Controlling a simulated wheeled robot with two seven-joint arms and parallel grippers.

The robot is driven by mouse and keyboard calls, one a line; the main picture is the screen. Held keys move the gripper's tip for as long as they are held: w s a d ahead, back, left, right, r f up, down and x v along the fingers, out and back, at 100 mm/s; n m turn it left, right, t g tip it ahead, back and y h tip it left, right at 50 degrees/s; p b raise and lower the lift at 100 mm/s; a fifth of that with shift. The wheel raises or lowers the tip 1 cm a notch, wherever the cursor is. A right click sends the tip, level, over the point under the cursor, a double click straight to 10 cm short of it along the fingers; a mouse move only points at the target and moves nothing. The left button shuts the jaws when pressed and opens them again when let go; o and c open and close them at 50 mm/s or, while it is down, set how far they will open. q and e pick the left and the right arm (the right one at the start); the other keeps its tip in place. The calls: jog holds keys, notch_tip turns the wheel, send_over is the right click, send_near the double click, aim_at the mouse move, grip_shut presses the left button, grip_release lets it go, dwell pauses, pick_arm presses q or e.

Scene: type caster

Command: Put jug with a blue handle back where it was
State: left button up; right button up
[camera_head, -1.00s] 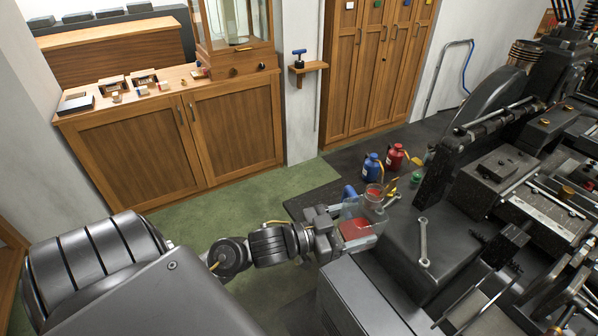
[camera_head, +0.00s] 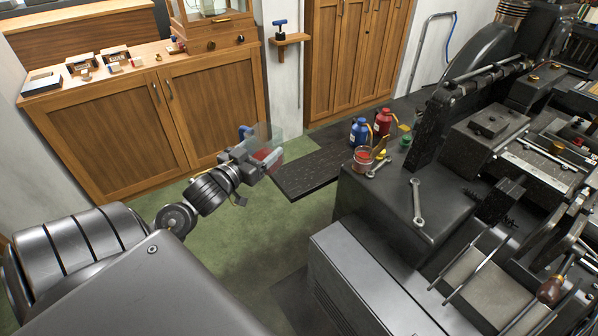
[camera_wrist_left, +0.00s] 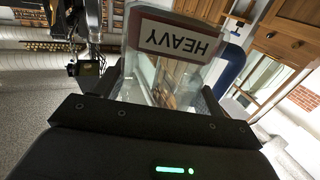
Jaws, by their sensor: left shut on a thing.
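The clear jug (camera_head: 262,138) with a blue handle (camera_head: 243,131) is in my left gripper, above the floor and left of the dark machine. Something red shows in or behind its lower part. In the left wrist view the jug (camera_wrist_left: 205,70) carries a label reading "HEAVY" (camera_wrist_left: 178,40), which appears upside down. Its blue handle (camera_wrist_left: 232,66) shows at the right there. My left gripper (camera_head: 254,162) is shut on the jug; just where the fingers touch it is hard to tell. My right gripper is in neither view.
A wooden cabinet (camera_head: 160,125) with small items on top stands at the left. A wall shelf (camera_head: 290,39) holds a blue-handled tool. Green floor is clear.

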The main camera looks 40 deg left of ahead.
pick_arm(q)
jog(key=w+f, duration=0.4)
jog(key=w+d+f+p, duration=0.1)
jog(key=w+f, duration=0.2)
jog(key=w, duration=0.1)
jog(key=w+f, duration=0.4)
jog(key=w, duration=0.1)
jog(key=shift+d+f, duration=0.2)
jog(key=shift+f, duration=0.55)
jog(key=shift+f, duration=0.1)
jog(key=o, duration=1.2)
jog(key=shift+c, duration=0.2)
jog(key=shift+s, duration=0.1)
